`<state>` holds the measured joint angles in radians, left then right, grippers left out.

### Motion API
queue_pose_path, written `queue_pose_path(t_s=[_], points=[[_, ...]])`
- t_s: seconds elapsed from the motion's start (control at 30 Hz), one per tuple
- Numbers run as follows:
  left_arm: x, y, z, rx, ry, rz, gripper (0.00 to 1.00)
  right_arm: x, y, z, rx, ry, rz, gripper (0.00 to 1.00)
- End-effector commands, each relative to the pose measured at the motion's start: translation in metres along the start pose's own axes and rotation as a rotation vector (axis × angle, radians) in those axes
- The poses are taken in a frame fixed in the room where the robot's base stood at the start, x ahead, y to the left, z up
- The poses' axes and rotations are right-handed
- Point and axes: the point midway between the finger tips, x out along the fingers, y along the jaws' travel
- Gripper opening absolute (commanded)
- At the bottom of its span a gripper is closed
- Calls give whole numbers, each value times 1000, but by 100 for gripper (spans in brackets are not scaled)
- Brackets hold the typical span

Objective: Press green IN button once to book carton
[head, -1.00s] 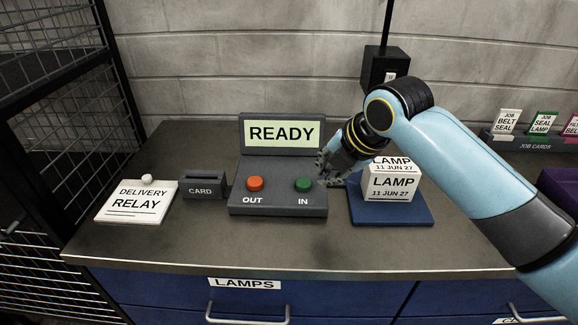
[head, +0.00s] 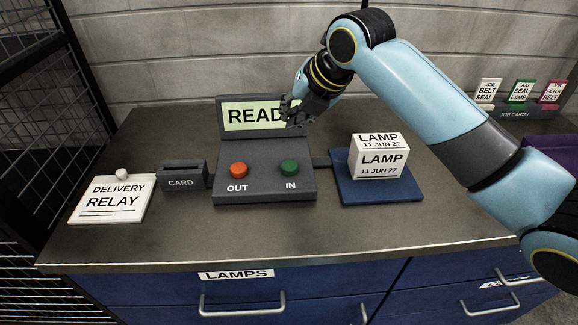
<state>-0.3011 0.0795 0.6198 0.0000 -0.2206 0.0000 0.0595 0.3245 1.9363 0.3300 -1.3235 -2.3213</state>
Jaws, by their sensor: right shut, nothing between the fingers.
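The green IN button (head: 289,168) sits on the right of a dark grey console (head: 262,188), with the red OUT button (head: 238,170) to its left. The console's display (head: 250,116) shows "READ", its right end hidden behind my right gripper. My right gripper (head: 292,120) is shut and empty, above and behind the IN button and apart from it in the picture. A white carton (head: 380,160) labelled LAMP 11 JUN 27 sits on a blue pad (head: 347,190) right of the console. My left gripper is not in view.
A card slot (head: 183,177) and a DELIVERY RELAY sign (head: 115,199) stand left of the console. Job cards (head: 521,90) stand at the back right. Blue drawers (head: 240,296) lie below the counter. The counter's front strip is clear.

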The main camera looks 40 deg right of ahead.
Motion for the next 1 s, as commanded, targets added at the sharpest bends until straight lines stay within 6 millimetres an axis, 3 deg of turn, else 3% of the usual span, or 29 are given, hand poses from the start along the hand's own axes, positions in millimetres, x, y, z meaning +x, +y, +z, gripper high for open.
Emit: queue_pose_path(t_s=[0.43, 0.67, 1.0], points=[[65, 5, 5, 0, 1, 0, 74, 49, -27, -27, 0, 1, -1, 0], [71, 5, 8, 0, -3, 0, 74, 62, -34, -34, 0, 0, 0, 0], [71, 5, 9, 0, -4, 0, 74, 63, -34, -34, 0, 0, 0, 0]])
